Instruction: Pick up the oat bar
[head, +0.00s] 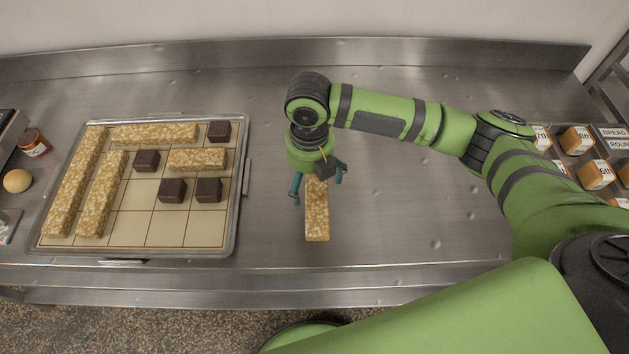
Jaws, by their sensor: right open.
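An oat bar (317,217) lies alone on the steel counter, right of the tray, its length running from back to front. My right gripper (318,192) hangs over the bar's far end, its fingers spread apart on either side of it and pointing down. The gripper hides the far end of the bar. I cannot tell whether the fingers touch the bar. More oat bars, such as a long one (74,185) at the left edge, lie on the gridded tray. My left gripper is not in view.
The tray (240,190) also holds several dark square blocks (209,189). A jar (33,143) and an egg-like ball (17,181) stand at the far left. Labelled boxes (576,140) sit at the right. The counter (420,220) is clear right of the bar.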

